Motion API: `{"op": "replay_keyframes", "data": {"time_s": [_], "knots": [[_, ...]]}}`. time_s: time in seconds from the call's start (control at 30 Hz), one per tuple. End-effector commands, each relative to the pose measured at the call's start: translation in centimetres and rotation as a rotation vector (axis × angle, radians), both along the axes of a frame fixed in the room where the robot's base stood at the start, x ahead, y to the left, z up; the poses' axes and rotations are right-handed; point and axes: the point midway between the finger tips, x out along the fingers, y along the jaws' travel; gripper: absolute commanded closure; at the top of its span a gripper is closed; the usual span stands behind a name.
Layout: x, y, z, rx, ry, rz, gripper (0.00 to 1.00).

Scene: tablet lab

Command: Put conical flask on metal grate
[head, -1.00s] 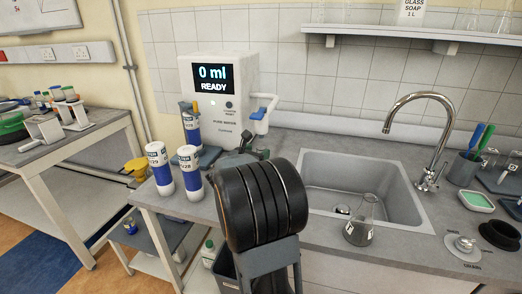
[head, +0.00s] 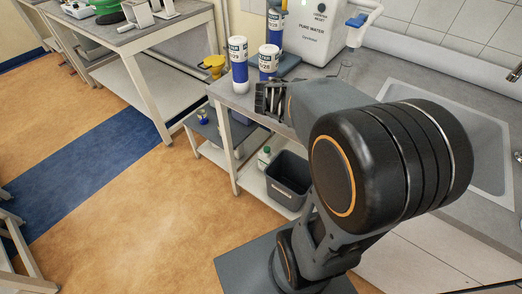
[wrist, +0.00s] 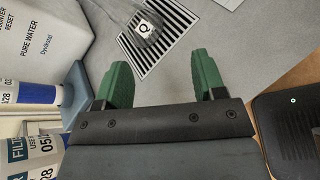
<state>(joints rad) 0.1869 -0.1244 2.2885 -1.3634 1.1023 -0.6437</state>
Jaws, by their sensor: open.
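A clear glass vessel (wrist: 146,30) with a white Q label, seemingly a conical flask, is over the metal grate (wrist: 176,17) in the wrist view and looks to be standing on it. My gripper (wrist: 160,64) is open with two green fingers. Nothing is between them, and they are apart from the glass, on its near side. In the head view my gripper (head: 270,98) is at the counter's front edge, right of the white and blue bottles. The glass is faint there, beside the dispenser, and the grate is hard to make out.
The pure water dispenser (head: 318,30) stands behind the grate. Two white and blue bottles (head: 238,62) stand close to my gripper at the counter's left end. The sink (head: 470,135) is to the right. A dark bin (head: 288,180) sits below. The floor at left is clear.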

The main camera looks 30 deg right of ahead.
Motion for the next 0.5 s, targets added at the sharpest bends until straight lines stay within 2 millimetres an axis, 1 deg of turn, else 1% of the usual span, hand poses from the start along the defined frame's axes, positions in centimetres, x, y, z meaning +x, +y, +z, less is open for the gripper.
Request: {"op": "replay_keyframes", "data": {"time_s": [0.03, 0.07, 0.1, 0.17, 0.2, 0.23, 0.3, 0.4, 0.5], "knots": [[-1.0, 1.6, -0.9, 0.108, -0.094, -0.053, 0.36], [-1.6, 2.5, -1.6, 0.179, -0.152, -0.096, 0.36], [-2.3, 4.0, -2.5, 0.275, -0.229, -0.154, 0.36], [-3.3, 6.2, -3.7, 0.414, -0.335, -0.245, 0.36], [-3.8, 7.8, -4.4, 0.506, -0.402, -0.307, 0.36], [-4.2, 8.9, -4.9, 0.570, -0.447, -0.356, 0.36], [-4.8, 11.6, -5.8, 0.716, -0.542, -0.466, 0.36], [-5.5, 15.1, -6.5, 0.893, -0.648, -0.618, 0.36], [-6.0, 17.9, -6.7, 1.032, -0.719, -0.749, 0.36]]}}
